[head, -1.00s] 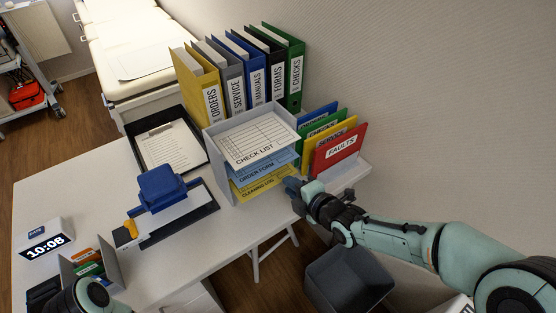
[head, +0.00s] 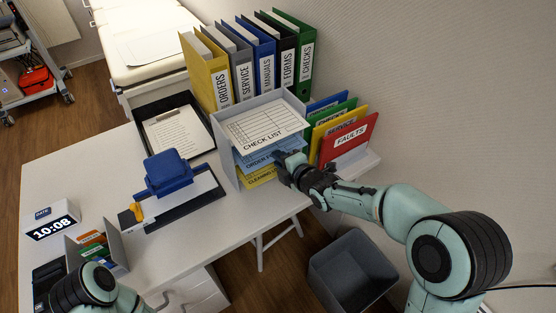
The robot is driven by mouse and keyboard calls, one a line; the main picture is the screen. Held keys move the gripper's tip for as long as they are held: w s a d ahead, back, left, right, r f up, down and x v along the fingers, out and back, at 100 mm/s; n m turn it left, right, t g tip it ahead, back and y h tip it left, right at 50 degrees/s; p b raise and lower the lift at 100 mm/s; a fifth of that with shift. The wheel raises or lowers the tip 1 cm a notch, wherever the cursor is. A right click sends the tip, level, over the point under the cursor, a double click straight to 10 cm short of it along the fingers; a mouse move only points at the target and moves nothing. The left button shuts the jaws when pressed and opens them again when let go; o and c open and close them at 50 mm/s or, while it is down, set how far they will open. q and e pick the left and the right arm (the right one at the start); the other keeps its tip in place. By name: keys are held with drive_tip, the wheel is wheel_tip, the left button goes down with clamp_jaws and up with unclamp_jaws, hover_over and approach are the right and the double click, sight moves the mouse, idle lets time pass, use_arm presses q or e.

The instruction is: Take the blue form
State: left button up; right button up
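The blue order form (head: 256,161) lies in the middle level of a grey letter tray (head: 226,150). A white check list (head: 262,127) lies above it and a yellow cleaning log (head: 256,179) below it. My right gripper (head: 284,163) is at the front of the tray, at the right end of the blue form's front edge, and covers part of it. I cannot tell whether it touches the form or whether its fingers are open. My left arm shows at the bottom left; its gripper is not in view.
Upright folders, including a red faults folder (head: 348,141), stand close to the right of the tray. Ring binders (head: 266,65) stand behind it. A blue punch (head: 168,171) and a clipboard (head: 178,134) lie to the left. A grey bin (head: 352,268) stands below.

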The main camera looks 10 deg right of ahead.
drive_tip(key=shift+w, duration=0.2)
clamp_jaws()
drive_tip(key=shift+s+b, duration=0.1)
drive_tip(key=shift+b, duration=0.2)
drive_tip(key=shift+s, duration=0.1)
drive_tip(key=s+d+r, duration=0.1)
drive_tip(key=s+d, duration=0.1)
drive_tip(key=s, duration=0.5)
drive_tip(key=s+d+r+b, duration=0.1)
drive_tip(key=s+d, duration=0.2)
drive_tip(key=s, duration=0.4)
drive_tip(key=shift+s+d+r, duration=0.2)
drive_tip(key=shift+s, duration=0.15)
idle(0.5)
